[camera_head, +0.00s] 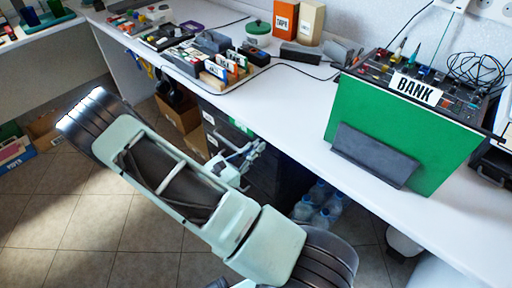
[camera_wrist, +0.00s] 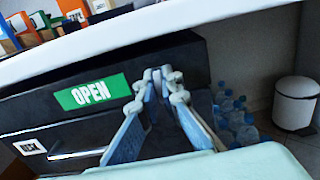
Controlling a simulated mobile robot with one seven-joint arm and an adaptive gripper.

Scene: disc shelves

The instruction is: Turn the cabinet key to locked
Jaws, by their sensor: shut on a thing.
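The dark cabinet (camera_wrist: 60,135) stands under the white table, with a green "OPEN" sign (camera_wrist: 93,91) on its front. My gripper (camera_wrist: 160,74) reaches to the upper part of the cabinet front, just right of the sign, with its fingertips together. The key is hidden between or behind the fingertips, so its angle cannot be seen. In the head view, my gripper (camera_head: 258,148) is at the cabinet (camera_head: 265,180) below the table edge, and my arm covers part of the cabinet.
The white tabletop (camera_head: 290,105) overhangs the cabinet close above my gripper. Clear water bottles (camera_head: 318,203) stand on the floor to the right, and a white bin (camera_wrist: 297,103) stands beyond them. A green panel (camera_head: 400,130) marked "BANK" stands on the table. Cardboard boxes (camera_head: 178,112) are left of the cabinet.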

